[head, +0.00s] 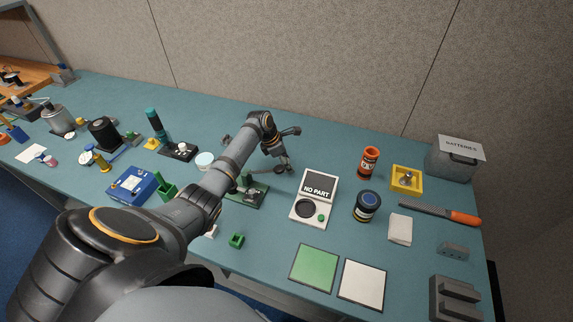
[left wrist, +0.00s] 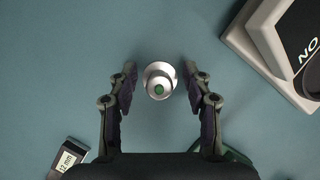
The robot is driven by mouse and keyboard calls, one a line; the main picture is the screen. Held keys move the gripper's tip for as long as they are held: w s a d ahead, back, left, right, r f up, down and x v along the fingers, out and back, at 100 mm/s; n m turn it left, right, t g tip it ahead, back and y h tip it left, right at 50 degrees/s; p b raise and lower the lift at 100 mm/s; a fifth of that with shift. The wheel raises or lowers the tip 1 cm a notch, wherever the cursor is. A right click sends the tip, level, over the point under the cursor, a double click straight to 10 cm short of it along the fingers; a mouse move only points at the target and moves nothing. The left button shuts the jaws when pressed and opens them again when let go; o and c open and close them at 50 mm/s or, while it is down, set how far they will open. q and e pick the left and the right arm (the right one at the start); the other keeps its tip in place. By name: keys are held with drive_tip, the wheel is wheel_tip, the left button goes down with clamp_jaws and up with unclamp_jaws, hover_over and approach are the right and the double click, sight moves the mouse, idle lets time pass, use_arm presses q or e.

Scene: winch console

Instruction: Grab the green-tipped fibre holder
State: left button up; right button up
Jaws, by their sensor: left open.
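The fibre holder (left wrist: 158,72) is a round silver piece with a green centre, seen from above in the left wrist view. It stands on the teal bench top. My left gripper (left wrist: 162,76) is open, with one finger on each side of the holder and a visible gap to both. It cannot be told from this view how far above the holder the fingertips are. In the head view my left gripper (head: 287,164) reaches down near the middle of the bench, left of the NO PART device. The holder is not clearly made out there.
The white NO PART device (head: 314,197) stands close on the right. A green-based fixture (head: 252,197) is partly behind my arm. A block marked 12 mm (left wrist: 68,157) lies at lower left in the wrist view. Behind the gripper the bench (head: 330,150) is clear.

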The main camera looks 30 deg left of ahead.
use_arm(q)
clamp_jaws()
idle(0.3)
wheel_tip(320, 180, up, 10)
drive_tip(key=shift+r+b, duration=0.1)
drive_tip(key=shift+b, duration=0.75)
